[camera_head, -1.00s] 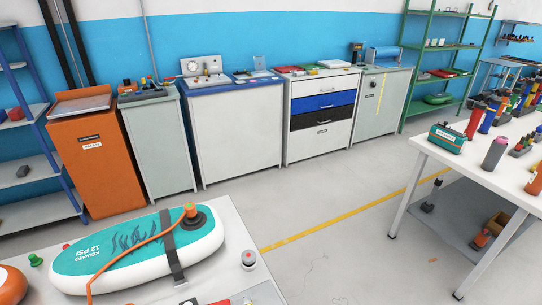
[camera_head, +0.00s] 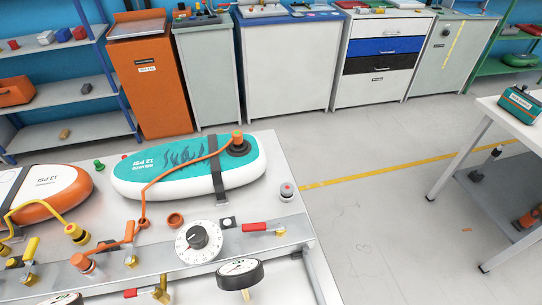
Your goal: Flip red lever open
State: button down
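A red lever (camera_head: 256,227) lies flat on the metal strip along the table's near side, right of a white round dial (camera_head: 198,241). Its brass-coloured fitting is at its right end. A second red handle (camera_head: 132,293) shows lower down at the bottom edge, beside a brass fitting (camera_head: 160,290). An orange lever (camera_head: 110,245) and a yellow lever (camera_head: 30,249) sit further left on the strip. I cannot tell from their position alone whether the valves are open or shut. My gripper is not in view.
A teal and white inflatable board (camera_head: 190,165) with an orange hose lies on the table (camera_head: 300,238); an orange and white board (camera_head: 50,194) is at left. A black gauge (camera_head: 240,273) stands in front. A white table (camera_head: 490,130) stands right, with clear floor between.

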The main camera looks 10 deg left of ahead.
aim_at(259, 226)
jog(key=i+l+u, duration=0.2)
jog(key=i+l, duration=0.15)
jog(key=l, duration=0.3)
jog(key=i+l+u, duration=0.1)
jog(key=l, duration=0.2)
jog(key=i+l+u, duration=0.1)
jog(key=l, duration=0.25)
jog(key=i, duration=0.1)
